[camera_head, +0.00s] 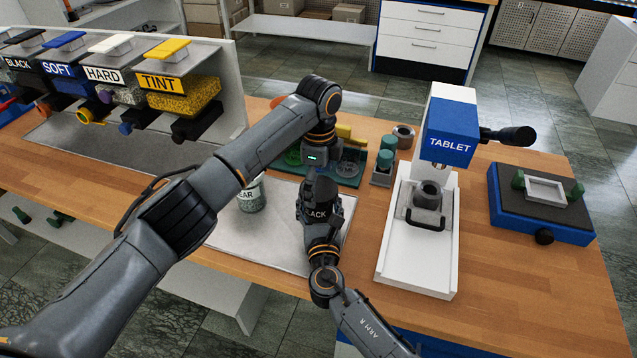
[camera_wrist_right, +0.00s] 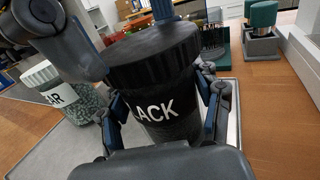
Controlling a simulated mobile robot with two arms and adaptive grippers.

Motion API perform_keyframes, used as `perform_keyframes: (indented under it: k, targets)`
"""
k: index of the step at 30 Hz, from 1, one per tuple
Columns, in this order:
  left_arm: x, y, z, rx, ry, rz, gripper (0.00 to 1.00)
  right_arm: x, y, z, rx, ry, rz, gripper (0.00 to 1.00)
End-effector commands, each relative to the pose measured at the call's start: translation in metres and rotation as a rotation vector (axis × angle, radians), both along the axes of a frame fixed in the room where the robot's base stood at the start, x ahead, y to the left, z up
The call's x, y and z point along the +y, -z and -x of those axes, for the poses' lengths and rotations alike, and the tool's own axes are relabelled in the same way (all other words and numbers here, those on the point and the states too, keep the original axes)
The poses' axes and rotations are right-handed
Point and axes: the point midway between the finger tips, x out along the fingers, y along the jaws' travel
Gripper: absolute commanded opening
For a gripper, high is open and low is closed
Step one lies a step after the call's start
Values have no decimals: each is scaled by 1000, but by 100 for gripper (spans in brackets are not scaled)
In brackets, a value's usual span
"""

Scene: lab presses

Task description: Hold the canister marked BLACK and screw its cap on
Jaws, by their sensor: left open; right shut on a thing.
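The canister marked BLACK (camera_head: 317,212) stands upright on the grey mat (camera_head: 275,225), partly hidden by my arms. In the right wrist view the canister (camera_wrist_right: 168,112) is dark, with a white label text reading "LACK". A black ribbed cap (camera_wrist_right: 150,55) sits on its top; I cannot tell how tightly. My right gripper (camera_head: 320,232) is shut around the canister's body, one finger on each side. My left gripper (camera_head: 318,172) is open above the canister, pointing down. In the right wrist view the left gripper's fingers (camera_wrist_right: 125,38) show beside and behind the cap.
A canister ending in "EAR" (camera_head: 251,195) stands to the left on the mat. A green tray (camera_head: 345,170) and green-topped pieces (camera_head: 385,160) lie behind. The TABLET press (camera_head: 450,135) and a blue-based frame (camera_head: 540,205) stand right. Labelled dispensers (camera_head: 175,85) line the left.

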Motion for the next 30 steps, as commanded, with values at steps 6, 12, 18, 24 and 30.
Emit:
perform_keyframes:
  k: [6, 12, 18, 24, 30]
  targets:
    - [-1, -14, 0, -2, 1, 2, 100, 0, 0, 0, 0, 0, 0, 0]
    - [-1, -55, -1, -4, 0, 2, 100, 0, 0, 0, 0, 0, 0, 0]
    - [-1, -95, -1, -3, 0, 2, 100, 0, 0, 0, 0, 0, 0, 0]
    - [-1, -116, 0, 0, 1, 1, 100, 0, 0, 0, 0, 0, 0, 0]
    - [0, -120, 0, 1, 0, 1, 100, 0, 0, 0, 0, 0, 0, 0]
